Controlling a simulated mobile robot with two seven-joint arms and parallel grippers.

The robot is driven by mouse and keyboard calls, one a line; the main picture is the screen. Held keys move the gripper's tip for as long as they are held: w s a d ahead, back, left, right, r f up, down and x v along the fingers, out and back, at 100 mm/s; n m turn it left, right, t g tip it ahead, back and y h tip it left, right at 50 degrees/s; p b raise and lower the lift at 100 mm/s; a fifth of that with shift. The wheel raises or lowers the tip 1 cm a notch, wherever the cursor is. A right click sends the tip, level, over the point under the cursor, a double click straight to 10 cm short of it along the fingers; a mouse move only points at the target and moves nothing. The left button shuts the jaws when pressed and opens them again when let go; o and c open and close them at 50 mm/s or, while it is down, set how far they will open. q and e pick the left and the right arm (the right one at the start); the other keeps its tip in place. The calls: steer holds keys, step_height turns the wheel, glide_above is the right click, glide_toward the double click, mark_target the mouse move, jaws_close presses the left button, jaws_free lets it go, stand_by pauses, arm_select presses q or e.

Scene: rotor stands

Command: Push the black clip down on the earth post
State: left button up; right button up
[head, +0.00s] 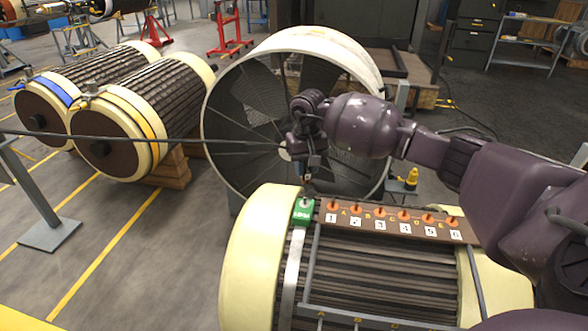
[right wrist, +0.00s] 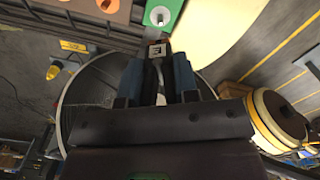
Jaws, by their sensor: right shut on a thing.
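The earth post is a pale round stud on a green block (head: 302,213) at the left end of the terminal strip; the block also shows at the top of the right wrist view (right wrist: 162,14). My right gripper (head: 305,168) is above it, pointing down. In the right wrist view its two dark fingers (right wrist: 158,78) are shut on the black clip (right wrist: 157,49), which has a small white label. The clip's end is close to the post; I cannot tell whether they touch. My left gripper is not in view.
Orange posts (head: 380,212) numbered 1 to 6 stand on the brown strip right of the green block. Wound rotors (head: 165,110) stand at the left.

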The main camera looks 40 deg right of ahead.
steer(key=shift+w+d, duration=0.1)
steer(key=shift+w, duration=0.1)
steer(key=shift+s+f+b, duration=0.1)
steer(key=shift+f+b, duration=0.5)
steer(key=shift+f, duration=2.7)
steer(key=shift+f+b, duration=0.35)
steer(key=shift+b, duration=0.05)
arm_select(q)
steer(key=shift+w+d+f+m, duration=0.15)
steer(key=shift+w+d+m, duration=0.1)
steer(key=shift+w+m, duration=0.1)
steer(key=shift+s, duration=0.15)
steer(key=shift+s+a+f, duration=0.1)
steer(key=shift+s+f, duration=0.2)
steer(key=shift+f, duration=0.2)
arm_select(e)
steer(key=shift+f, duration=0.5)
steer(key=o, duration=1)
steer(key=shift+o, duration=0.2)
